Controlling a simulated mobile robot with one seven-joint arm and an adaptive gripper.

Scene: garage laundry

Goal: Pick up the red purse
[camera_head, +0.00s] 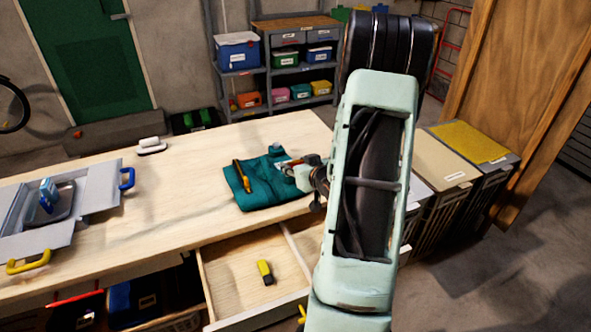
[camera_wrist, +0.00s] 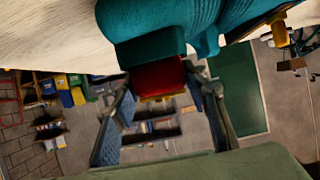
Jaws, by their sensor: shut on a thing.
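The red purse (camera_wrist: 158,76) shows in the wrist view as a small red block with a yellowish lower edge, between the two fingers of my gripper (camera_wrist: 163,88). My gripper is shut on it. A teal folded cloth (camera_wrist: 205,22) is right by the purse, and a teal piece covers its upper side. In the head view my gripper (camera_head: 312,180) is at the right edge of the teal cloth (camera_head: 262,196) on the wooden workbench (camera_head: 185,190). The purse cannot be made out clearly there; my gripper and arm hide much of that spot.
An orange-handled tool (camera_head: 242,177) lies on the cloth. Below, an open drawer (camera_head: 235,290) holds a yellow and black item (camera_head: 265,271). A grey open toolbox (camera_head: 95,195) stands at the left. Bins (camera_head: 450,165) stand right of the bench. The bench middle is clear.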

